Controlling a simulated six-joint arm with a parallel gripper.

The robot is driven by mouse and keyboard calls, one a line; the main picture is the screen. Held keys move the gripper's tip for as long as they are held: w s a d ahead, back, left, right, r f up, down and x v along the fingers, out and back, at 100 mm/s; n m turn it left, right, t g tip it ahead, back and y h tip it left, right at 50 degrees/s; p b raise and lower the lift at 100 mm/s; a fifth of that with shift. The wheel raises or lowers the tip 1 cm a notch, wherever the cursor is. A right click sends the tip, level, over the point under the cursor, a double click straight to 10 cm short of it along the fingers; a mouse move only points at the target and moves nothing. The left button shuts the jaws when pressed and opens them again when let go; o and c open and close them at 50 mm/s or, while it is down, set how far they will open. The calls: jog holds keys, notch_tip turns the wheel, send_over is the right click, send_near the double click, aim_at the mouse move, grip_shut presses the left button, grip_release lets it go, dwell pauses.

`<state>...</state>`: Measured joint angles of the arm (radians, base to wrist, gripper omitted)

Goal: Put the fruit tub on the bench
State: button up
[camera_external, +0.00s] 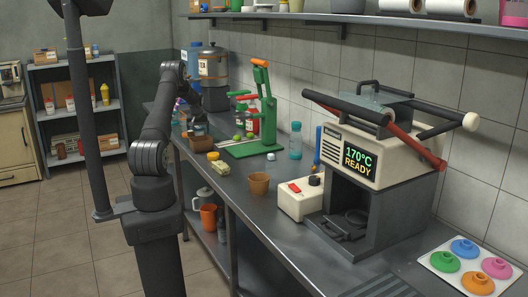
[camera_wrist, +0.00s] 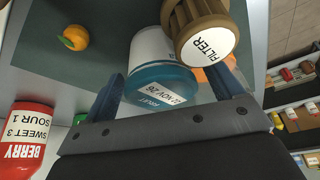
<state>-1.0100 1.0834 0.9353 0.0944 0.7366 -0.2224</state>
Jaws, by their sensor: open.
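The fruit tub (camera_wrist: 155,70) is white with a teal lid labelled FRUIT. In the wrist view it sits between the two blue fingers of my gripper (camera_wrist: 170,78), with its lid towards the camera. The fingers are apart, with a gap visible beside the tub; firm contact cannot be made out. In the external view my gripper (camera_external: 198,118) is low at the far end of the steel bench (camera_external: 300,242). The tub cannot be made out clearly there.
A brown ribbed FILTER container (camera_wrist: 205,30) stands close against the tub's right side. An orange (camera_wrist: 74,36) and a red BERRY bottle (camera_wrist: 28,135) are to the left. A green press (camera_external: 265,115) stands near my gripper.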

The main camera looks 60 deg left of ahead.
jog(key=v, duration=0.9)
jog(key=shift+r, duration=0.15)
jog(key=shift+d+r, duration=0.2)
jog(key=shift+r, duration=0.25)
jog(key=shift+c, duration=1.4)
send_near(198, 127)
jog(key=x, duration=0.8)
jog(key=shift+s+d, duration=0.2)
jog(key=shift+d, duration=0.1)
jog(key=shift+d+x, duration=0.15)
jog(key=shift+x, duration=1.2)
jog(key=shift+d+x, duration=0.1)
jog(key=shift+x, duration=1.3)
jog(key=shift+f, duration=0.1)
